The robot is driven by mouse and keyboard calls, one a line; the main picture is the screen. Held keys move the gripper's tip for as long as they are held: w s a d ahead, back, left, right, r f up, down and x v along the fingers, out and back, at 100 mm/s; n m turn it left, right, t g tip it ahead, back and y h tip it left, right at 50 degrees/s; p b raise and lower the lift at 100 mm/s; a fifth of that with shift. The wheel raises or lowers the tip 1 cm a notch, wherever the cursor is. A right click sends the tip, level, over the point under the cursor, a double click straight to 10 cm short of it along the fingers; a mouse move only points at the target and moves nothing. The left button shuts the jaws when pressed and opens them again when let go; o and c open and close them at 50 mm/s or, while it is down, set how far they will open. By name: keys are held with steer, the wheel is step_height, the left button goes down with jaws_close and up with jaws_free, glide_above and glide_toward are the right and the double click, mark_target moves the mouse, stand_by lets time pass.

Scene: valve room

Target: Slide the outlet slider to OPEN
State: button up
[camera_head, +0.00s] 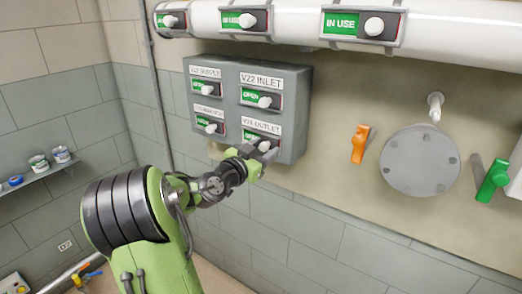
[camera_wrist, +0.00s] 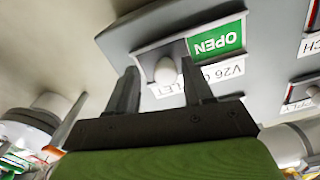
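The outlet slider is at the lower right of the grey valve box (camera_head: 296,115), under a V26 OUTLET label (camera_head: 262,128). Its white knob (camera_wrist: 165,71) is clear in the wrist view, where the picture is upside down. A green OPEN field (camera_wrist: 217,41) shows beside the knob. My gripper (camera_wrist: 159,75) is open, with one finger on each side of the knob and the knob apparently not clamped. In the head view my gripper (camera_head: 257,158) is at the box's lower edge and partly covers the slider.
Three other sliders share the box, including V22 INLET (camera_head: 262,98), which shows green OPEN. A white pipe (camera_head: 450,35) with IN USE sliders runs above. An orange handle (camera_head: 360,144), a round flange (camera_head: 420,160) and a green handle (camera_head: 492,181) are to the right.

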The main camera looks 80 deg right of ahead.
steer(key=shift+w, duration=0.15)
steer(key=shift+w+a, duration=0.15)
steer(key=shift+a, duration=0.1)
steer(key=b+v, duration=0.1)
steer(key=v, duration=1.4)
steer(key=shift+a, duration=0.1)
